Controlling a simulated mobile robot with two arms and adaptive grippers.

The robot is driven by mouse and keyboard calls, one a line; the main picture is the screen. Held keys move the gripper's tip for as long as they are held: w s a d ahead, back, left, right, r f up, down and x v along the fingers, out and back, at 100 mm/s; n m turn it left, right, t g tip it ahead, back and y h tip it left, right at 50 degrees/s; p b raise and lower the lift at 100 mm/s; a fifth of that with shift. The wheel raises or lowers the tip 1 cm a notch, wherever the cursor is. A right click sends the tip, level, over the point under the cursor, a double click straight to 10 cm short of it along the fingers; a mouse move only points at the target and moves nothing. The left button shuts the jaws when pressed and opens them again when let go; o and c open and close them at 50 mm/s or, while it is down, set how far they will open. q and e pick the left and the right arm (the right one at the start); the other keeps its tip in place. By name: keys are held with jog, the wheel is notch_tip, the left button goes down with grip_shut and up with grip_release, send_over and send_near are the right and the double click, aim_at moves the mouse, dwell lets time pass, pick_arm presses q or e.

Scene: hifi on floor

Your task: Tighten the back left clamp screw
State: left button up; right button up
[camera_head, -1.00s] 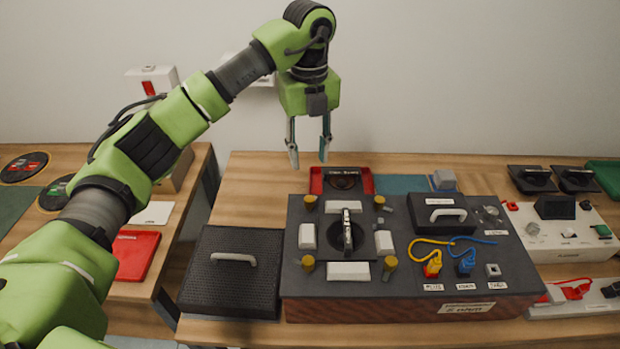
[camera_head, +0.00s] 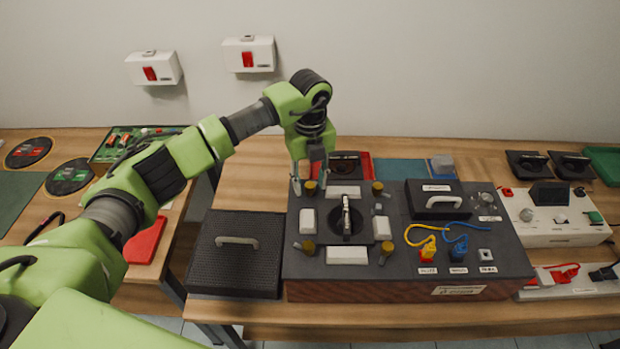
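The back left clamp screw (camera_head: 310,188) is a brass-coloured knob at the back left of the dark box unit (camera_head: 410,267). My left gripper (camera_head: 310,187) points down from above and is open, with one finger on each side of this knob. I cannot tell whether the fingers touch it. The back right (camera_head: 377,187), front left (camera_head: 308,248) and front right (camera_head: 387,247) clamp screws have similar brass knobs. White blocks surround a dark round centre with an upright handle (camera_head: 346,217). My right gripper is not in view.
A black textured panel with a grey handle (camera_head: 237,268) lies left of the unit. Yellow (camera_head: 428,250) and blue (camera_head: 458,247) plugs with cables are on the unit's right half. White devices stand at the right.

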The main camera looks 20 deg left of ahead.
pick_arm(q)
jog(key=shift+w+f, duration=0.1)
jog(key=shift+f, duration=0.1)
grip_shut()
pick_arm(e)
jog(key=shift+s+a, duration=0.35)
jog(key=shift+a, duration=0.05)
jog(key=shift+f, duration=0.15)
